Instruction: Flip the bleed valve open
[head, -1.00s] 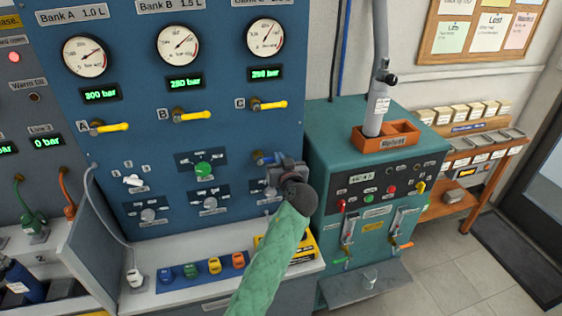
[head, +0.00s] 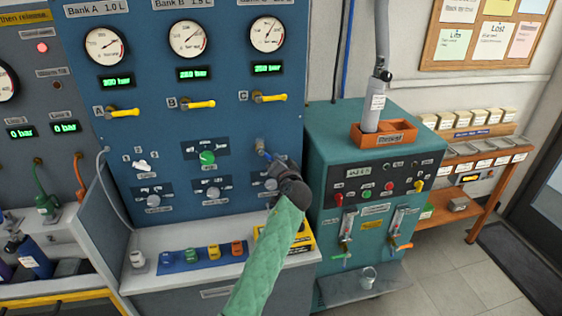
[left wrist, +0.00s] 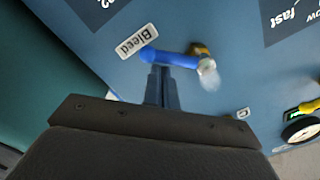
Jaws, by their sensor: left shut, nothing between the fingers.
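The bleed valve (head: 261,147) is on the blue panel below the Bank C lever, with a blue handle. In the left wrist view the blue handle (left wrist: 176,59) runs sideways from beside the "Bleed" label (left wrist: 132,41) to a brass and pale fitting. My left gripper (head: 270,158) is shut and empty at the valve. In the left wrist view its closed fingertips (left wrist: 158,72) meet the handle's lower edge in the picture; I cannot tell whether they touch it. In the head view my gripper hides part of the handle.
Yellow levers A (head: 124,112), B (head: 198,104) and C (head: 270,98) sit above. A green knob (head: 207,158) is to the left. Coloured items stand on the ledge (head: 190,285) below. A teal machine (head: 330,150) stands close on the right.

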